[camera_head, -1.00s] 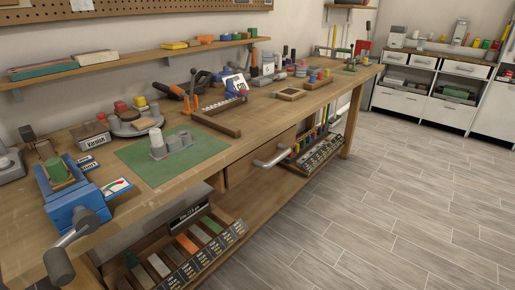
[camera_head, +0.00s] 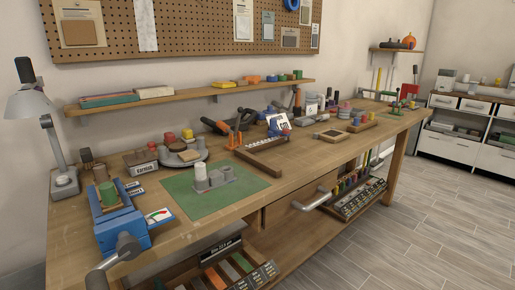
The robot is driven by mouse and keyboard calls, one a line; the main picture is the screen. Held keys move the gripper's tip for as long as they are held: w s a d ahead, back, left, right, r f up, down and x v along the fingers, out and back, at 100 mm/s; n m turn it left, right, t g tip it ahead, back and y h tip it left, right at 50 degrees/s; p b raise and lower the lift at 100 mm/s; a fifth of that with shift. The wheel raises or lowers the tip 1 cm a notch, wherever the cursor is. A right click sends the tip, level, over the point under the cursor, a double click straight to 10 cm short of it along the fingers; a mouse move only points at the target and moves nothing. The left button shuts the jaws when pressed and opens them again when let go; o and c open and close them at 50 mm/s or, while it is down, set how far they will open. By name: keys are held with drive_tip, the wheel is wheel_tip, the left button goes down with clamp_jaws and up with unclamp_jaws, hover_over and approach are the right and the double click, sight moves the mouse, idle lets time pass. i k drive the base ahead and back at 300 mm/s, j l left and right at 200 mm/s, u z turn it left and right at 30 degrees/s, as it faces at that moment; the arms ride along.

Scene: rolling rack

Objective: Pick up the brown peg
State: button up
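No part of my gripper shows in the head view. I cannot single out the brown peg for sure. A round stand (camera_head: 180,161) at the back of the bench carries a red peg (camera_head: 169,137), a yellow-orange peg (camera_head: 187,134) and low brownish pieces (camera_head: 189,155). Which of these, if any, is the brown peg is too small to tell.
A blue vise (camera_head: 120,228) gripping a green cylinder stands at the front left. Grey cylinders (camera_head: 201,175) stand on the green mat (camera_head: 190,198). A lamp (camera_head: 60,150) is at the far left. A drawer handle (camera_head: 318,200) juts out from the bench. The floor (camera_head: 430,220) at right is clear.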

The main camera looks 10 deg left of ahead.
sight(101, 172)
drive_tip(key=u, duration=1.25)
drive_tip(key=i+j+u, duration=0.25)
drive_tip(key=i, duration=0.15)
drive_tip(key=i+j+u, duration=0.2)
drive_tip(key=i, duration=0.2)
drive_tip(key=i+u, duration=0.25)
drive_tip(key=i, duration=0.2)
